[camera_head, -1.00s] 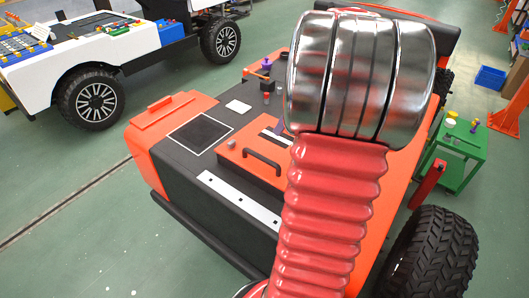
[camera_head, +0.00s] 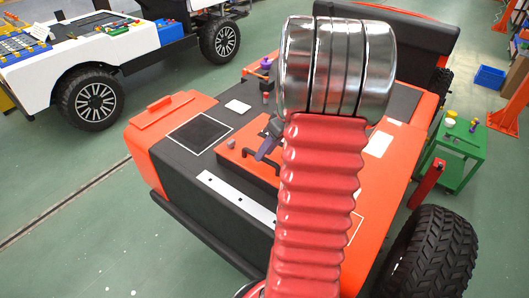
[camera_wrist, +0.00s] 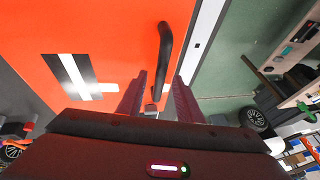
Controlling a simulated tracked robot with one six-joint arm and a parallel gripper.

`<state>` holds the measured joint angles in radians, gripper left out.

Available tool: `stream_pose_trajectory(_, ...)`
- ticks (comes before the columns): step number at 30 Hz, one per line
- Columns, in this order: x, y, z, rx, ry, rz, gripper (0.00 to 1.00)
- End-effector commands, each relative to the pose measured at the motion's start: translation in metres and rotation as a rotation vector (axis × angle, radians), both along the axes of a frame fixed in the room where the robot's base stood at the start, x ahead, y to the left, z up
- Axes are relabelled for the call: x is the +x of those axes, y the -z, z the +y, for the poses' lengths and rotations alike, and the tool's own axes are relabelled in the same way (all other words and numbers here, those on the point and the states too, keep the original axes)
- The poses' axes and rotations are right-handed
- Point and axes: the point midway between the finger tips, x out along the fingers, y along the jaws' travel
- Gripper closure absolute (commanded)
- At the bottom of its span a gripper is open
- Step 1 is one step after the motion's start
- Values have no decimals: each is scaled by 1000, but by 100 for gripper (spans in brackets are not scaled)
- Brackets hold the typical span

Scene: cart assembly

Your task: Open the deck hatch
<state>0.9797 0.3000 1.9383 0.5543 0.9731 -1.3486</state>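The orange deck hatch (camera_head: 232,158) lies flat on the cart's deck. Its black bar handle (camera_head: 248,153) is partly hidden behind my gripper in the head view. In the wrist view the hatch (camera_wrist: 110,30) fills the upper left, and the handle (camera_wrist: 165,45) runs down between the fingers in the picture. My gripper (camera_wrist: 158,76) is open, with two dark purple fingers apart on either side of the handle's lower end. No grip on the handle shows. In the head view my gripper (camera_head: 268,146) is just over the hatch, mostly hidden by my arm.
A white strip with holes (camera_head: 236,198) runs along the deck in front of the hatch. A black square panel (camera_head: 199,134) and a small purple part (camera_head: 265,63) are on the deck. A green side table (camera_head: 458,145) stands at right. A white cart (camera_head: 95,45) stands at left.

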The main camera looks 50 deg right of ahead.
Motion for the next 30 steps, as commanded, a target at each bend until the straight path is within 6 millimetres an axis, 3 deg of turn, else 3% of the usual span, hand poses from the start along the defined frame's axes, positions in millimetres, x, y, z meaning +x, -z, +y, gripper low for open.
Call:
stream_pose_trajectory(13,4,9,3,-1,-2,0,68)
stream_pose_trajectory(26,4,9,3,-2,-2,1,98)
stream_pose_trajectory(30,4,9,2,-2,-1,0,100)
